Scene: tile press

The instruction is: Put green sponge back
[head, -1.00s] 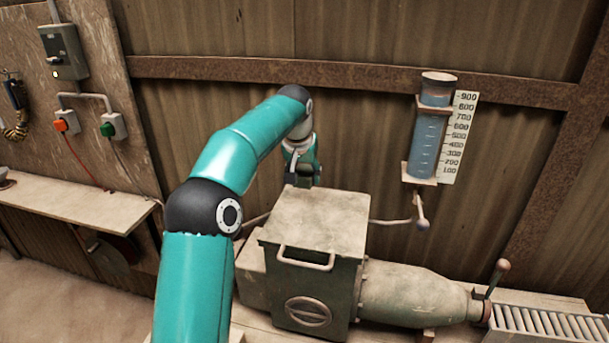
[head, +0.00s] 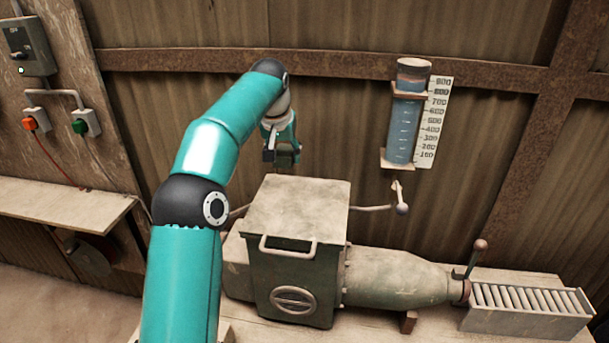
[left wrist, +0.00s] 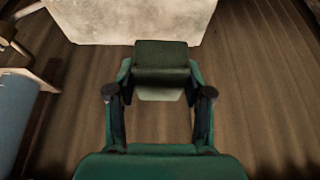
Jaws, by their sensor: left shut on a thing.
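The green sponge (left wrist: 163,62) shows in the left wrist view as a dark green block with a paler face towards me. My left gripper (left wrist: 162,88) is shut on it, with one finger at each side. In the head view my left gripper (head: 284,158) hangs behind the back edge of the press's lid, near the corrugated wall. The sponge is hard to make out there. My right gripper is in neither view.
The green press (head: 300,212) stands below my gripper, with a roller track (head: 530,300) at its right. A water gauge (head: 404,125) hangs on the wall. A shelf (head: 60,207) and switches (head: 82,124) are at the left.

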